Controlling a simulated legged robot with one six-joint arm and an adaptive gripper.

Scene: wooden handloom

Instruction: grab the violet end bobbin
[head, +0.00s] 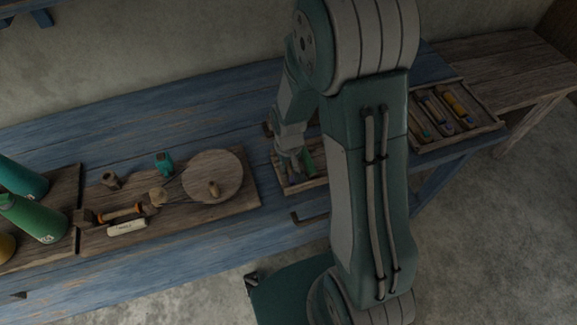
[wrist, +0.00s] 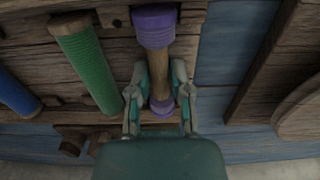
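The violet end bobbin (wrist: 160,72) has a bare wooden shaft and a violet collar at each end. In the wrist view it lies lengthwise in a wooden tray (wrist: 107,55). My gripper (wrist: 159,72) has its two fingers apart, one on each side of the shaft near the lower violet collar. Small gaps seem to show between the fingers and the shaft. In the head view my gripper (head: 290,165) is down at the tray (head: 304,185), and my arm hides much of it; I cannot make out the violet bobbin there.
A green bobbin (wrist: 88,65) lies left of the violet one, and a blue bobbin (wrist: 14,95) lies farther left. A board with a round disc (head: 212,172) stands left on the blue bench (head: 100,128). Another tray (head: 484,112) with several bobbins is at the right.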

